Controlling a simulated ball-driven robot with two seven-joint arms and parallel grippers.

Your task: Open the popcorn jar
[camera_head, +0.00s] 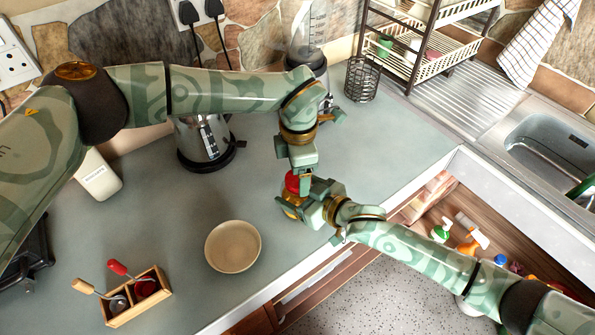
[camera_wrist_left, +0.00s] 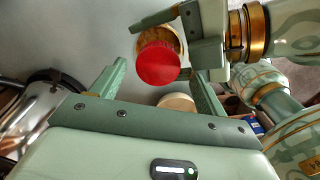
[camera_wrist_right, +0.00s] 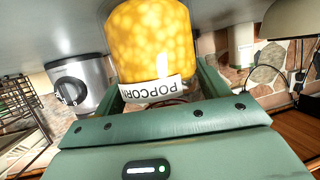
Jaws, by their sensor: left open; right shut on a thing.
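The popcorn jar (camera_wrist_right: 150,38) is clear, full of yellow kernels and has a white POPCORN label, upside down in the right wrist view. It also shows partly in the head view (camera_head: 290,212), near the counter's front edge. My right gripper (camera_head: 307,208) is shut around the jar's body. The jar's red lid (camera_wrist_left: 157,64) shows from above in the left wrist view and is on the jar. My left gripper (camera_head: 303,180) points down over the lid with its fingers open, one to each side. Whether a finger touches the lid, I cannot tell.
A beige bowl (camera_head: 233,247) and a wooden utensil box (camera_head: 137,298) stand on the counter to the left. A kettle (camera_head: 203,145) and a wire holder (camera_head: 362,80) are behind. An open drawer (camera_head: 425,225) with bottles lies right, below my right arm.

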